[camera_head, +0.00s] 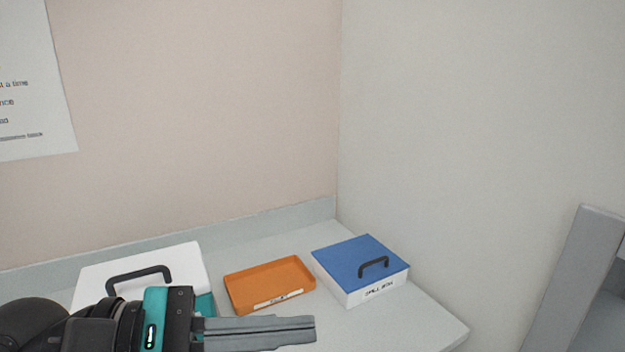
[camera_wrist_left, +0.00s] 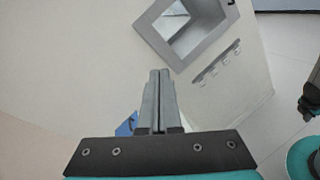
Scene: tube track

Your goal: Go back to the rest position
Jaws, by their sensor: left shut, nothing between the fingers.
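My left gripper (camera_head: 314,329) comes in from the left at the bottom of the head view, with its fingers pointing right. Its fingers are shut together with nothing between them, and the left wrist view shows them (camera_wrist_left: 159,74) pressed side by side. In the head view the gripper shows in front of the counter and overlaps the lower part of a white-lidded box. My right gripper does not show in the head view.
The counter (camera_head: 425,318) carries a white-lidded box (camera_head: 185,262) with a dark handle, an orange tray (camera_head: 268,280) and a blue-lidded box (camera_head: 345,252). Walls close off the back and right. A grey frame (camera_head: 575,270) stands at the right; a square wall opening (camera_wrist_left: 190,30) shows in the wrist view.

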